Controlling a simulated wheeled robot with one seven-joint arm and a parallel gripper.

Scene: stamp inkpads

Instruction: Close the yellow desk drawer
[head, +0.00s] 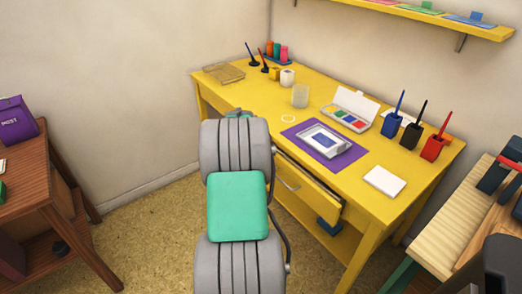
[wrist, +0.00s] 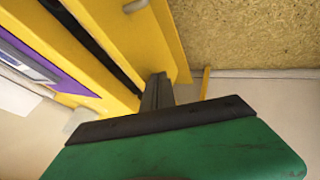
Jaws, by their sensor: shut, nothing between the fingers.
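The yellow desk (head: 380,185) stands against the wall in the head view. Its yellow drawer (head: 314,203) is partly open, with a pale bar handle (head: 289,185) on its front. In the wrist view the drawer (wrist: 135,45) shows as a yellow panel, with a dark gap between it and the desktop and the handle (wrist: 135,6) at the top edge. My gripper (wrist: 158,80) is shut and empty, with its fingertips at the drawer panel in that view; I cannot tell whether they touch. My arm hides the gripper in the head view.
On the desk are a purple mat (head: 346,165) with a stamp tray, a paint box (head: 352,107), pen cups and a white pad (head: 384,180). A brown side table (head: 25,185) stands left, a slatted bench (head: 447,235) right. Cork floor (head: 150,240) lies open between.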

